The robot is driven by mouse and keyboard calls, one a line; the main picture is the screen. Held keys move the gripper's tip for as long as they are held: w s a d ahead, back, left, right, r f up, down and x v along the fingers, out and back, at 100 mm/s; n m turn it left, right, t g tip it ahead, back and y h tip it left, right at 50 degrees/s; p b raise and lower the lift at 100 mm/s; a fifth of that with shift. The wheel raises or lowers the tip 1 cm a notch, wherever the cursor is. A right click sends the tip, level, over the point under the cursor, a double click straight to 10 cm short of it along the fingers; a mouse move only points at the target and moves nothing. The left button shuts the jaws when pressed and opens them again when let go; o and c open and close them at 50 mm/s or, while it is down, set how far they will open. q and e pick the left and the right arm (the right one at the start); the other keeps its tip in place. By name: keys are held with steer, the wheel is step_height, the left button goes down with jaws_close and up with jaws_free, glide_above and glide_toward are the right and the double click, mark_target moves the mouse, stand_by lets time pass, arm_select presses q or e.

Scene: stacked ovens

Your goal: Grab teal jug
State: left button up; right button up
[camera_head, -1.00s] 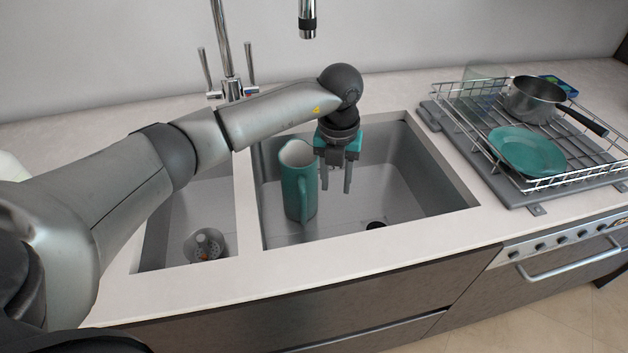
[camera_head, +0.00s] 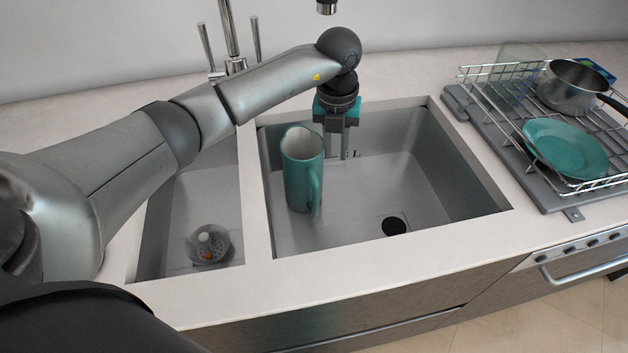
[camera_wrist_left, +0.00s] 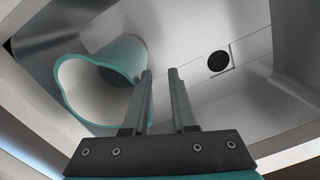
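The teal jug (camera_head: 298,172) stands upright in the larger right sink basin, its handle toward the lower right. It also shows in the left wrist view (camera_wrist_left: 128,55), with its pale inside and open rim at the left. My left gripper (camera_head: 344,156) points down into the basin, behind and to the right of the jug. Its two fingers (camera_wrist_left: 160,75) are apart with nothing between them; the left finger overlaps the jug's edge in the wrist view, and I cannot tell whether they touch. My right gripper is not in view.
A divider separates the small left basin, holding a strainer (camera_head: 208,245). The right basin's floor is clear around the drain (camera_head: 394,225). A dish rack (camera_head: 513,123) with a teal plate (camera_head: 566,148) and a pot (camera_head: 570,86) stands at the right. Tap (camera_head: 230,40) behind.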

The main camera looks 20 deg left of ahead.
mark_target(306, 183)
arm_select(q)
step_height(306, 183, down, 7)
steer(key=s, duration=0.1)
steer(key=shift+s+a+g+b, duration=0.2)
steer(key=shift+g+b, duration=0.1)
steer(key=shift+b, duration=0.15)
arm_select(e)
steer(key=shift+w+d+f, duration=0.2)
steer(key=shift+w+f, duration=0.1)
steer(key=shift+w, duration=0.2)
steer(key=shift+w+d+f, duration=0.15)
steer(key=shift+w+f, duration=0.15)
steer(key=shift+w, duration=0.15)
arm_select(q)
jaws_close()
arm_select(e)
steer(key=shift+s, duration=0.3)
arm_select(q)
steer(key=c, duration=0.6)
jaws_free()
steer(key=o, duration=0.6)
